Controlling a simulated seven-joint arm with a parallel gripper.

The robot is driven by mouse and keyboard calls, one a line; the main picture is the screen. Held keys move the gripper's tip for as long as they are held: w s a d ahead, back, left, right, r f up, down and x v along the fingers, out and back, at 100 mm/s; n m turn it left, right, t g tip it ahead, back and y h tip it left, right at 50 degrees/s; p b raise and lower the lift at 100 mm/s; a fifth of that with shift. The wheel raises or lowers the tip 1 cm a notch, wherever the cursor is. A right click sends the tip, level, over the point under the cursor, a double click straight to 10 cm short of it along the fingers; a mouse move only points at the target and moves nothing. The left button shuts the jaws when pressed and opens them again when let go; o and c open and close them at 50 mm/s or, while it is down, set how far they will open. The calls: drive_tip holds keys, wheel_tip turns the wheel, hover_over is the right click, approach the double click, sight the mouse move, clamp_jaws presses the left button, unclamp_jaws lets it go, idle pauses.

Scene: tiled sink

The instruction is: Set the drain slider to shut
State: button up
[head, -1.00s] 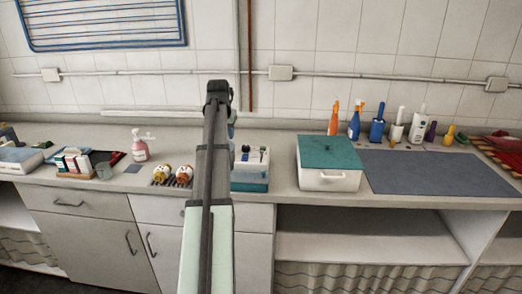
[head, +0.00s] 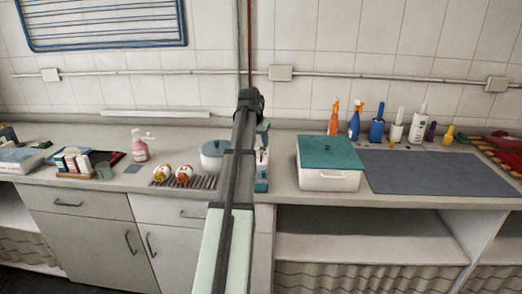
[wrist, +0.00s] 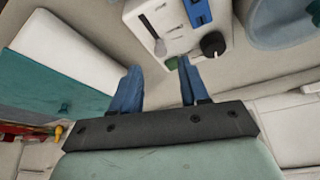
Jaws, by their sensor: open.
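My gripper (wrist: 160,64) is open and empty, its two blue fingers spread in the wrist view. Beyond the fingertips is a white control unit (wrist: 140,25). On its face are a grey elongated part in a dark slot (wrist: 155,35), a blue piece (wrist: 198,10) and a black round knob (wrist: 212,45). A small green piece (wrist: 172,63) is at its near edge, close to the right fingertip. I cannot tell for sure which part is the drain slider, or its setting. In the head view my arm hides most of the unit (head: 262,182).
A white box with a teal lid (head: 330,152) stands right of the unit; it also shows at left in the wrist view (wrist: 70,45). Spray bottles (head: 354,120) stand at the back right.

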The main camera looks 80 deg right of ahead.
sight(261, 151)
drive_tip(key=shift+x, duration=2.85)
clamp_jaws()
drive_tip(key=shift+a, duration=0.1)
